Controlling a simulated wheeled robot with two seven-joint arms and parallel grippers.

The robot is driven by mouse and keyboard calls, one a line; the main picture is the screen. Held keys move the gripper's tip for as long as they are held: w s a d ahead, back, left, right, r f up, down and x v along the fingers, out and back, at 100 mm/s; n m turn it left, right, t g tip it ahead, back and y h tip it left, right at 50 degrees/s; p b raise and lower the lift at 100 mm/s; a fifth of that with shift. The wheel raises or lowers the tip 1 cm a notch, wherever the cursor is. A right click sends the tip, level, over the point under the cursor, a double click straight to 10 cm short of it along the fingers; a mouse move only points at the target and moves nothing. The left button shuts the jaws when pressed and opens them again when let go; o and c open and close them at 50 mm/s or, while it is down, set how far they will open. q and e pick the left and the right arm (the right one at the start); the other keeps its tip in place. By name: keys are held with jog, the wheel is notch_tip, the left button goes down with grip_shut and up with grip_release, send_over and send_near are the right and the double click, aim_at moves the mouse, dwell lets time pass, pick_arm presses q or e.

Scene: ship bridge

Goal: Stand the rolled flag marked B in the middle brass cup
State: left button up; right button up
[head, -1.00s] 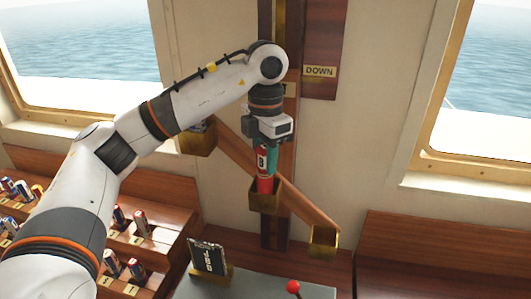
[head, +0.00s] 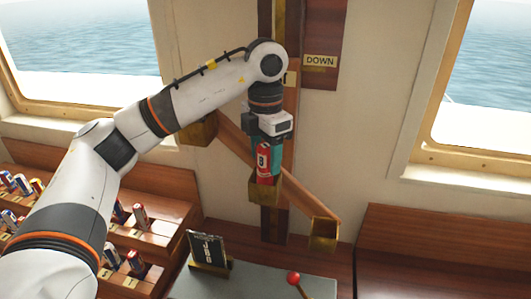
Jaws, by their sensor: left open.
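The rolled flag marked B (head: 262,163) is red with a white label. It stands upright with its lower end inside the middle brass cup (head: 264,190), on the slanted wooden rail. My left gripper (head: 266,150) is directly above the cup, its jaws open around the flag's upper part; a teal part shows beside the flag. Whether the jaws touch the flag cannot be told. The upper-left brass cup (head: 198,133) is partly behind my arm. The lower-right brass cup (head: 323,235) looks empty. My right gripper is not in view.
Wooden racks (head: 165,222) with several rolled flags stand at the lower left. A small black sign (head: 207,249) and a red-knobbed lever (head: 294,279) are on the grey desk (head: 255,285) below. A DOWN board (head: 320,62) hangs on the wall above right.

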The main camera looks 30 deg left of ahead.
pick_arm(q)
jog(key=shift+w+r, duration=0.1)
jog(key=shift+r, duration=0.35)
notch_tip(320, 180, up, 11)
jog(key=shift+r+p, duration=0.1)
jog(key=shift+p, duration=0.35)
